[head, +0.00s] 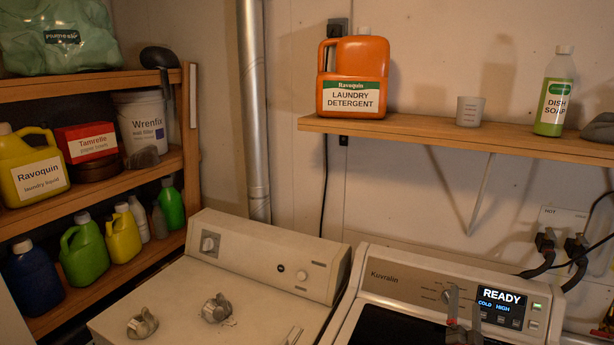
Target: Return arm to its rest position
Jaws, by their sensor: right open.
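My right gripper (464,312) shows at the bottom edge, in front of the right-hand machine's control panel (425,282). Its two grey fingers point up and stand apart, with nothing seen between them. The rest of my right arm is mostly below the picture. My left gripper and arm are not in view.
The white Kuvralin machine, its display reading READY, stands right of an older cream machine (265,258) with two metal pieces on top. A wall shelf (470,137) holds orange detergent (352,62), a cup and dish soap. Shelves with bottles (84,252) stand left.

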